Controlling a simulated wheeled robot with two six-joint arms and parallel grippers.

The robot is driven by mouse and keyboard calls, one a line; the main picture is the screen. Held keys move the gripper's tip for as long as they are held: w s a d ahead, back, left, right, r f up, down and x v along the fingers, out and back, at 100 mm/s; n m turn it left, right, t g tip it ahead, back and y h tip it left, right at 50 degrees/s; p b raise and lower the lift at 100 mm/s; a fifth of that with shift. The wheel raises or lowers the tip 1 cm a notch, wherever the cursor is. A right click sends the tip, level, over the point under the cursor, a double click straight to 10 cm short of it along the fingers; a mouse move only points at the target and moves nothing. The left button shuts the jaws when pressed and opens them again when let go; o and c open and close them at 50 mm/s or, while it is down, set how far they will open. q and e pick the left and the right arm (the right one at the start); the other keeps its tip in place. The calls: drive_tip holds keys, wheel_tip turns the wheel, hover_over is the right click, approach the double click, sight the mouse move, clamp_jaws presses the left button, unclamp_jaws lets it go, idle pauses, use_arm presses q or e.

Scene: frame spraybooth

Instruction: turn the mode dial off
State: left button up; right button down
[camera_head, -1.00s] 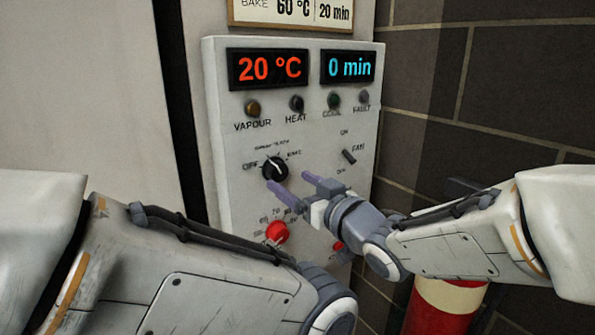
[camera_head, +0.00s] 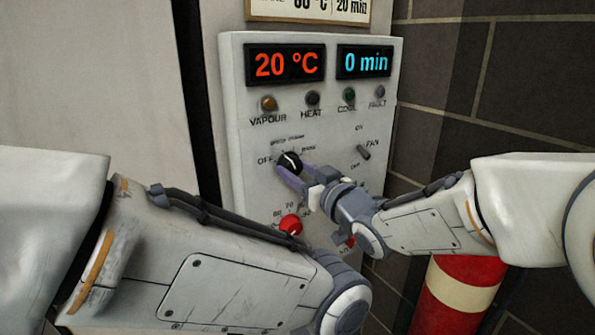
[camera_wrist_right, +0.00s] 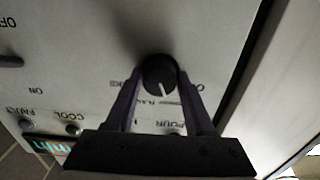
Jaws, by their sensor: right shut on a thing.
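The mode dial (camera_head: 290,161) is a round black knob with a white pointer line, on the upright white control panel. My right gripper (camera_head: 287,172) is shut on it, its purple fingers reaching in from the lower right. In the right wrist view the dial (camera_wrist_right: 159,74) sits between the fingertips, one on each side. There its pointer line faces the lettering above the dial, not the OFF label (camera_head: 265,160) to its left. The gripper partly covers the labels in the wrist view. My left arm crosses the lower left of the head view; its gripper is out of view.
A red knob (camera_head: 291,225) sits just below the dial. A fan toggle switch (camera_head: 363,152) is to its right. Lamps and two displays, reading 20 °C (camera_head: 286,65) and 0 min (camera_head: 364,62), are above. A red and cream cylinder (camera_head: 458,292) stands at lower right, before a dark block wall.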

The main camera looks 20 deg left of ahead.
drive_tip(key=shift+f+n+b, duration=0.2)
drive_tip(key=shift+n+b, duration=0.5)
drive_tip(key=shift+b, duration=0.3)
drive_tip(key=n+b, duration=0.4)
drive_tip(key=shift+b, duration=0.3)
drive_tip(key=shift+d+n+b, duration=0.1)
drive_tip(key=shift+n+b, duration=0.8)
drive_tip(key=shift+n, duration=0.1)
drive_tip(key=shift+r+n+b, duration=0.15)
drive_tip(key=shift+n+b, duration=0.4)
drive_tip(key=shift+n, duration=0.15)
drive_tip(key=shift+c, duration=1.3)
unclamp_jaws()
drive_tip(key=b+v, duration=0.1)
drive_tip(key=v, duration=0.9)
drive_tip(key=shift+d, duration=0.2)
